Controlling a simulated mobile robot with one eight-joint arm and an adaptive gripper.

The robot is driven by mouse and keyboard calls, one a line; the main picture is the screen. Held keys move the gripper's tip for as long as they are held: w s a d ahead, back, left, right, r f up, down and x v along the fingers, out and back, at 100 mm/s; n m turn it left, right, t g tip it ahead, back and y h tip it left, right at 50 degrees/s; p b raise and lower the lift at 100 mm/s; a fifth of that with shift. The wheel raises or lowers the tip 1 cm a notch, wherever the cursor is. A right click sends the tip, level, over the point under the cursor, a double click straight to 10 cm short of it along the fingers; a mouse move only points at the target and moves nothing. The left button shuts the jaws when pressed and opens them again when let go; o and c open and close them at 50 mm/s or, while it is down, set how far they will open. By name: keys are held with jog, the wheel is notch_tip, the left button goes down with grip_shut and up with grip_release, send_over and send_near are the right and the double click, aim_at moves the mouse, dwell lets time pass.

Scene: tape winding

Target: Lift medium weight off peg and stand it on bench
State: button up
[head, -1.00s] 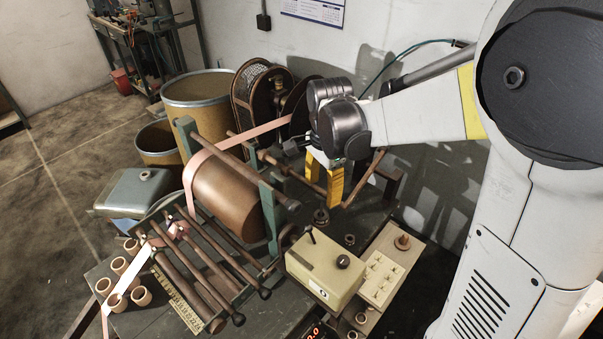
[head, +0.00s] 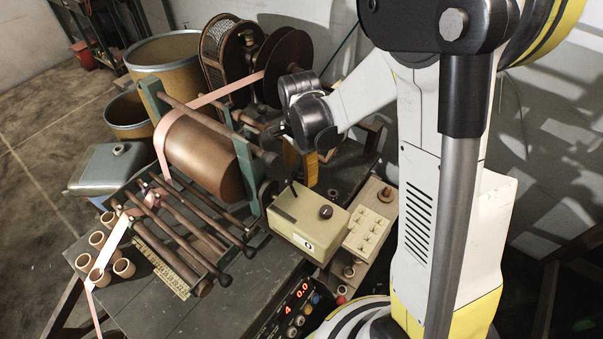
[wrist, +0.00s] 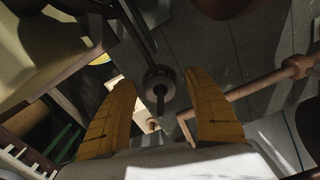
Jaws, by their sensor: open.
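My gripper (head: 301,168) points down over the bench, behind the cream control box; its yellow fingers show partly in the head view. In the wrist view my gripper (wrist: 164,112) is open, its two yellow fingers wide apart. A dark round weight-like piece (wrist: 153,76) with a dark rod or slot lies beyond and between the fingertips, apart from both. I cannot tell whether it is the medium weight. A small dark piece (head: 333,193) stands on the bench right of the fingers. A brown disc with a peg (head: 385,194) sits on the cream panel.
The cream control box (head: 309,218) stands close in front of my gripper. The copper-brown drum (head: 200,158) and its rollers are to the left. Dark reels (head: 288,62) stand behind. The bench (head: 180,310) has bare room at the front left.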

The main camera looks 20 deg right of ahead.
grip_shut()
jog(key=shift+r, duration=0.1)
notch_tip(320, 180, up, 10)
jog(key=p, duration=0.3)
dwell(0.4)
